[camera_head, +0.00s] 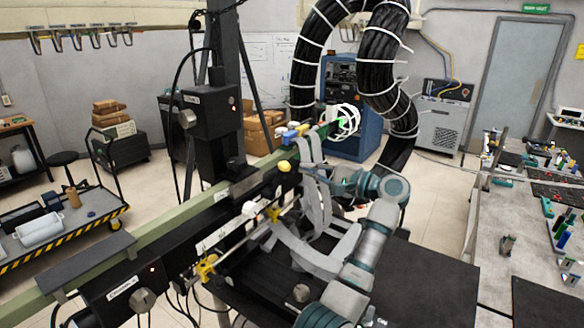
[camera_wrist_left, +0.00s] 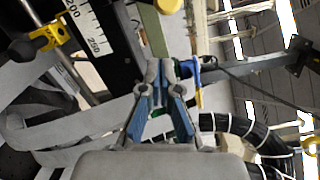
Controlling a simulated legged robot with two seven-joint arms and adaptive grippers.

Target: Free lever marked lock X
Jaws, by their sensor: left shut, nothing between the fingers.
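A long green beam (camera_head: 165,222) carries black boxes, a white scale strip (camera_head: 225,237) and yellow clamp-like parts (camera_head: 205,268). I cannot read a "lock X" mark, so I cannot tell which part is that lever. A round yellow knob (camera_head: 284,166) sits on the beam; a yellow knob also shows at the top of the left wrist view (camera_wrist_left: 168,5). My left gripper (camera_head: 318,173) is beside the beam, to the right of the knob. In the left wrist view its blue-padded fingers (camera_wrist_left: 168,66) are shut and empty. A blue and yellow part (camera_wrist_left: 196,80) appears just right of the fingertips.
Grey straps (camera_head: 310,245) hang around the beam close to my left arm. A thick black cable bundle (camera_head: 385,60) arches behind. A workbench (camera_head: 500,215) with small parts stands at right, a cart (camera_head: 60,230) at left. Open floor lies between the cart and beam.

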